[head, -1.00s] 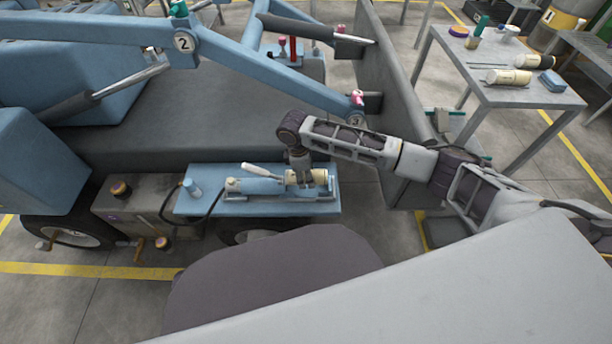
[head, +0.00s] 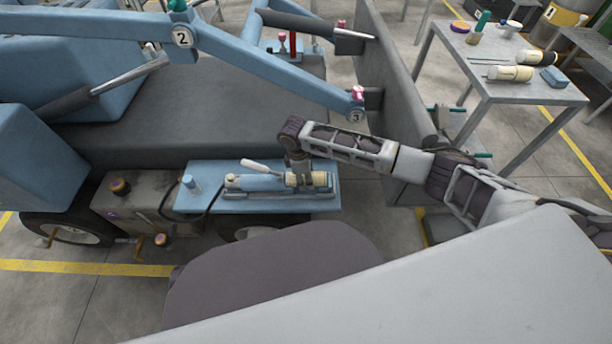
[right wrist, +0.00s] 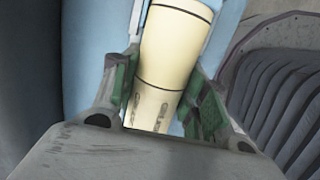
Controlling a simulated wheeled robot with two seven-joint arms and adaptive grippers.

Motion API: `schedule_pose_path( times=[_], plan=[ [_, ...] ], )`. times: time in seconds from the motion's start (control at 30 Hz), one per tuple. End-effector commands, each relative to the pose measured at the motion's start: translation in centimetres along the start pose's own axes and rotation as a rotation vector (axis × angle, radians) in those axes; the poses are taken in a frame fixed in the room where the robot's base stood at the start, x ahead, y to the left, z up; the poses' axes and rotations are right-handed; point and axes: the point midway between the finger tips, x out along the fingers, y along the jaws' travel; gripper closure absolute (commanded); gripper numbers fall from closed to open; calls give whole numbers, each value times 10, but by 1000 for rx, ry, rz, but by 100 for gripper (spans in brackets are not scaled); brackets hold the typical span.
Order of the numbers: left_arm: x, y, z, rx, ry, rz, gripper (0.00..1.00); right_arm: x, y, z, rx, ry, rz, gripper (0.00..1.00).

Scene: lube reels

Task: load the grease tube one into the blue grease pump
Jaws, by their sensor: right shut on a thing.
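The blue grease pump (head: 258,183) lies along a blue shelf on the side of the machine, with a light lever on top. A cream grease tube (head: 305,179) lies at the pump's right end, in line with it. My right gripper (head: 299,172) reaches down over this tube and is shut on it. In the right wrist view the cream tube (right wrist: 175,45) is between the green-padded fingers of my right gripper (right wrist: 163,95), with blue surfaces beyond. How far the tube sits in the pump cannot be told. My left gripper is not in view.
A grey table (head: 490,92) at the upper right holds another cream tube (head: 510,73), a dark-ended tube (head: 537,57) and a blue block (head: 553,78). Blue lift arms (head: 265,68) and a grey upright panel (head: 395,85) stand beyond my right arm.

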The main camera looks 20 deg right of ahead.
Motion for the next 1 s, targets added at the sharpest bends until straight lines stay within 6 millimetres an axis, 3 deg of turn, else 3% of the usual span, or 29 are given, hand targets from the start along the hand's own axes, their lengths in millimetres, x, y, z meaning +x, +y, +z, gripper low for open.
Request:
schedule_pose_path(
  times=[0.37,0.8,0.83,1.0],
  plan=[
    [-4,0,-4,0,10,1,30,13,0,-2,-1,0,0,85],
    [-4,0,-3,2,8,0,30,14,0,-2,0,0,0,85],
    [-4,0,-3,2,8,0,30,14,0,-2,0,0,0,53],
    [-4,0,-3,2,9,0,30,14,0,-2,0,0,0,31]
  ],
)
